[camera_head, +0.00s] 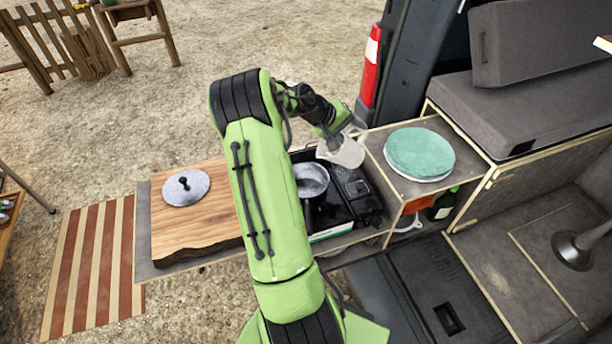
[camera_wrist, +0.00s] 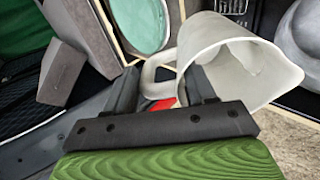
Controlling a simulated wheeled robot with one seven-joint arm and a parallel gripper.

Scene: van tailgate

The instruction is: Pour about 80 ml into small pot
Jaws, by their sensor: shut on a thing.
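My gripper (camera_wrist: 165,95) is shut on the handle of a white jug (camera_wrist: 235,55), which fills the upper right of the wrist view. In the head view the jug (camera_head: 344,152) is tilted, beside and slightly above the small pot (camera_head: 312,180). The small pot is grey metal, uncovered, and stands on the black camping stove (camera_head: 345,212); part of it is hidden by my green arm. A rounded grey metal surface shows at the right edge of the wrist view, probably the pot. I cannot tell whether liquid is leaving the jug.
A wooden board (camera_head: 190,228) with a round grey lid (camera_head: 186,186) lies left of the stove. Green plates (camera_head: 420,153) sit on the box at right. A green bottle (camera_head: 443,205) stands below them.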

